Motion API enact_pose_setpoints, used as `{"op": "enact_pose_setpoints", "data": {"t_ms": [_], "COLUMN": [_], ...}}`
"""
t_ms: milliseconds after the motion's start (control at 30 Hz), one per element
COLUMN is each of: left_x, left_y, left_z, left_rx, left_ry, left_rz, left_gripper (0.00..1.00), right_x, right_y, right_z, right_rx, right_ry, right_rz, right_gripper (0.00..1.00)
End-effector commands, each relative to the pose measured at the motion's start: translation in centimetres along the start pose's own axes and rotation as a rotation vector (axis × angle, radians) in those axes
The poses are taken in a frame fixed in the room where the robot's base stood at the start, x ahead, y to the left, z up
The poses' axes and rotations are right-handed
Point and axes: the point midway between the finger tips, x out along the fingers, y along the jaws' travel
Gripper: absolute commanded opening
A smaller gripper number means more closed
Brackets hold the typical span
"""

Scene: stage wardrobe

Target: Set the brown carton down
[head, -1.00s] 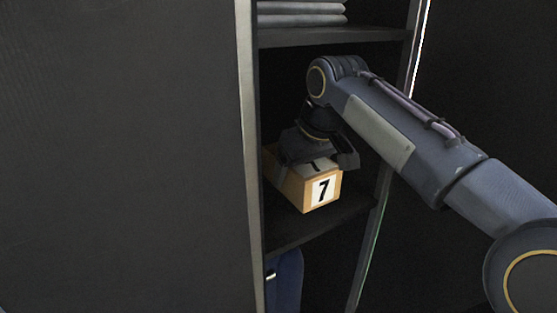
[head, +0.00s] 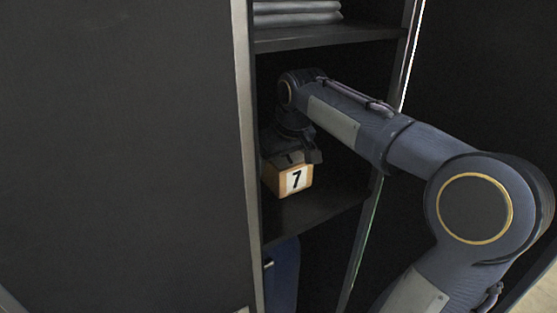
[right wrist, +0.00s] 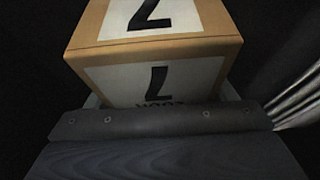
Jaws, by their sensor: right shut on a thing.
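The brown carton (head: 290,179) has a white label with a black 7. In the head view it is inside the wardrobe, over the middle shelf (head: 318,212), close to the left side wall. My right gripper (head: 297,157) is above the carton and shut on it. In the right wrist view the carton (right wrist: 150,50) fills the upper middle, with two labelled faces showing, beyond the dark gripper body. I cannot tell whether the carton's underside touches the shelf. My left gripper is not in view.
Folded grey cloths (head: 297,13) lie on the upper shelf (head: 325,38). A blue item (head: 284,275) is below the middle shelf. The wardrobe's pale left edge (head: 243,130) stands close beside the carton. The shelf's front right part is clear.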

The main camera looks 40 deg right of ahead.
Motion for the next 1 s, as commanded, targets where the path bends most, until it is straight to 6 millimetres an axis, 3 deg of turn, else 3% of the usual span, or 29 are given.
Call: {"op": "enact_pose_setpoints", "data": {"t_ms": [67,100,267,633,800,1000], "left_x": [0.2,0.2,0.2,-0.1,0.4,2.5], "left_y": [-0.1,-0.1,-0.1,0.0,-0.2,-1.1], "left_z": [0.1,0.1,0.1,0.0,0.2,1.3], "left_rx": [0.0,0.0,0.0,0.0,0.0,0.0], "left_ry": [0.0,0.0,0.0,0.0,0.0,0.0], "left_rz": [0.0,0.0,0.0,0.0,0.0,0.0], "left_gripper": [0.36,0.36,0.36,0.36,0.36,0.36], "right_x": [0.3,0.3,0.2,-0.3,-2.9,-4.5], "right_y": [0.0,0.0,0.0,0.0,0.0,0.0], "right_z": [0.1,0.1,0.1,-0.1,-0.1,4.6], "right_rx": [0.0,0.0,0.0,0.0,0.0,0.001], "right_ry": [0.002,0.0,0.0,0.001,0.007,0.006], "right_rz": [0.0,0.0,0.0,0.0,0.0,0.002], "right_gripper": [0.46,0.78,0.99,0.99,0.99,0.99]}}
